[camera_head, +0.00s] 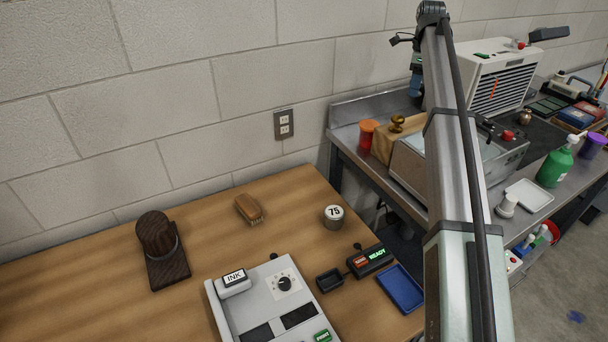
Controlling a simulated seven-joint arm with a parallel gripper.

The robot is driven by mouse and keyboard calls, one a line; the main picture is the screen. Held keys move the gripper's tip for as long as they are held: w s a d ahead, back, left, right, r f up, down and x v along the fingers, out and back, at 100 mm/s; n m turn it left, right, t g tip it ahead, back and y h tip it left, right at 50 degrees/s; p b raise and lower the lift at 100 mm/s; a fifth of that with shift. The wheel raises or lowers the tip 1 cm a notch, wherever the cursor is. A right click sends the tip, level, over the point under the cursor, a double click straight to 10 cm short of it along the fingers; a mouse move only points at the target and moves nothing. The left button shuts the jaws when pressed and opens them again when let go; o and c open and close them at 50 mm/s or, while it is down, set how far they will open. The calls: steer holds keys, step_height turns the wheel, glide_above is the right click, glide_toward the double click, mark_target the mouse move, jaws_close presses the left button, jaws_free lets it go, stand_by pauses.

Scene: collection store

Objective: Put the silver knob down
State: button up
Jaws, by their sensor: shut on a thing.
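I cannot make out a silver knob in the head view. My gripper's fingertips do not show, and whatever they hold is hidden. My arm rises across the right of the view, with dark and bluish parts partly hidden behind its upper end. A small round grey piece marked 75 (333,218) stands upright on the wooden table (110,270). A brass-coloured knob (397,123) sits by a wooden block on the grey bench (352,132).
A brush (249,209), a dark wooden stand (164,248), a grey ink machine (262,293), a small black tray (329,280) and a blue tray (401,289) occupy the table. A green bottle (556,166) stands on the crowded bench. The table's left part is clear.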

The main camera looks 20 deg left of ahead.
steer(key=s+a+f+n, duration=0.1)
steer(key=s+a+f, duration=0.55)
steer(key=a, duration=0.25)
steer(key=s+a+f+n, duration=0.2)
steer(key=s+a+f, duration=0.4)
steer(key=a, duration=0.4)
steer(key=s+a+f, duration=0.2)
steer(key=s+f, duration=1.2)
steer(key=s, duration=0.4)
steer(key=m, duration=0.3)
glide_above(291, 186)
step_height(291, 186, down, 3)
steer(key=shift+s+r, duration=0.1)
steer(key=shift+w+a+f, duration=0.1)
steer(key=shift+f, duration=0.95)
steer(key=shift+w+f, duration=0.1)
steer(key=shift+f, duration=0.95)
steer(key=shift+f, duration=0.15)
